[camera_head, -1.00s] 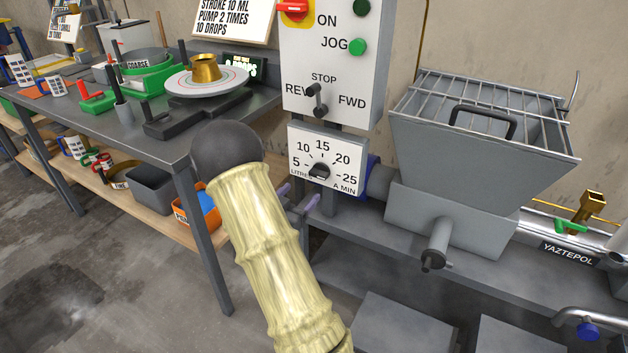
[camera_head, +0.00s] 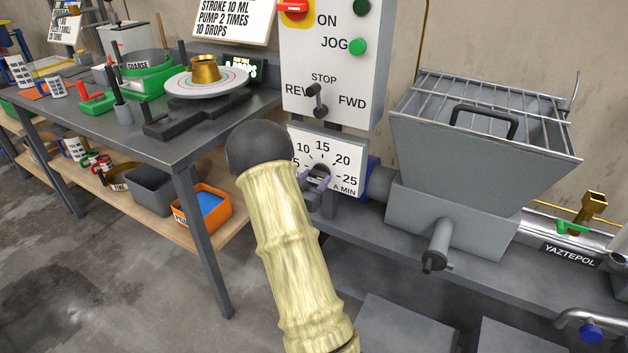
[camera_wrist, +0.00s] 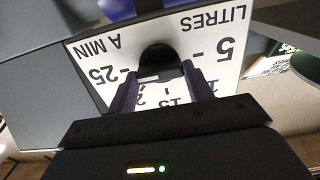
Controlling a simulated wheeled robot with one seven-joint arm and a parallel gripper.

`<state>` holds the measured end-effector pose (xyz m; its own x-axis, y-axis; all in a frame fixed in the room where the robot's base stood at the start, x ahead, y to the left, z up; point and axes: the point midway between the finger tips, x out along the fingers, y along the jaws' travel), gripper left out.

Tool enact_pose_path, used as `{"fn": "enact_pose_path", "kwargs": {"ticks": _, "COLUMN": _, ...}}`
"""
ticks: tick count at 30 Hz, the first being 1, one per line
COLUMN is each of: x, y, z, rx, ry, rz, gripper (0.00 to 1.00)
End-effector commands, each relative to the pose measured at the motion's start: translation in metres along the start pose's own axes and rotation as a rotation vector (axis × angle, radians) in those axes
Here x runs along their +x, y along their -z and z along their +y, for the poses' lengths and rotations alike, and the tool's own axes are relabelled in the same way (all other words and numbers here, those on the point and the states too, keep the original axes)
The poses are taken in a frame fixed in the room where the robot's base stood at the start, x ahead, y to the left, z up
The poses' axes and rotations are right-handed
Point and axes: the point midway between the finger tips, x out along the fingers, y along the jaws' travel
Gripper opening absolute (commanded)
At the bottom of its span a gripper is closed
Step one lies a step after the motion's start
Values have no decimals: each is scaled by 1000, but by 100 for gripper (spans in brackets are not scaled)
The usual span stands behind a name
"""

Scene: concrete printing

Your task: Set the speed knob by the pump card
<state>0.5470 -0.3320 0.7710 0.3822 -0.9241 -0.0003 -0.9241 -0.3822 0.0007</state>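The speed dial (camera_head: 347,161) is a white plate marked 5, 10, 15, 20 and 25, LITRES A MIN, low on the control panel. Its dark knob (camera_head: 321,168) is partly hidden by my gripper; in the wrist view the knob (camera_wrist: 160,57) shows upside down near the top middle. My gripper (camera_wrist: 162,78) is open, its purple fingers on either side of the knob's near edge. I cannot tell whether they touch it or where the knob points. A card (camera_head: 238,20) reading STROKE 10 ML, PUMP 2 TIMES, 10 DROPS stands behind the bench; I cannot tell if it is the pump card.
Above the dial are a REV/STOP/FWD lever (camera_head: 317,98), a green JOG button (camera_head: 357,47) and a red switch (camera_head: 294,7). A grey hopper (camera_head: 480,140) stands close on the right. A bench (camera_head: 150,150) with a round plate (camera_head: 207,82) is on the left.

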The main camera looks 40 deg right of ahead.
Motion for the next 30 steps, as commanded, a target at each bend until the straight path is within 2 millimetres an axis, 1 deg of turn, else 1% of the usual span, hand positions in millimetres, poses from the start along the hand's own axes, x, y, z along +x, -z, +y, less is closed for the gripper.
{"fn": "enact_pose_path", "kwargs": {"ticks": 1, "x": 0, "y": 0, "z": 0, "rx": 0, "ry": 1, "rz": 0, "gripper": 39}}
{"fn": "enact_pose_path", "kwargs": {"ticks": 3, "x": 0, "y": 0, "z": 0, "rx": 0, "ry": 1, "rz": 0, "gripper": 28}}
{"fn": "enact_pose_path", "kwargs": {"ticks": 11, "x": 0, "y": 1, "z": -1, "rx": -13, "ry": 2, "rz": 0, "gripper": 28}}
{"fn": "enact_pose_path", "kwargs": {"ticks": 17, "x": 0, "y": 2, "z": -1, "rx": -70, "ry": 1, "rz": 0, "gripper": 28}}
{"fn": "enact_pose_path", "kwargs": {"ticks": 23, "x": 0, "y": 3, "z": -1, "rx": -184, "ry": 2, "rz": 1, "gripper": 28}}
{"fn": "enact_pose_path", "kwargs": {"ticks": 30, "x": 0, "y": 4, "z": -1, "rx": -387, "ry": 2, "rz": 1, "gripper": 28}}
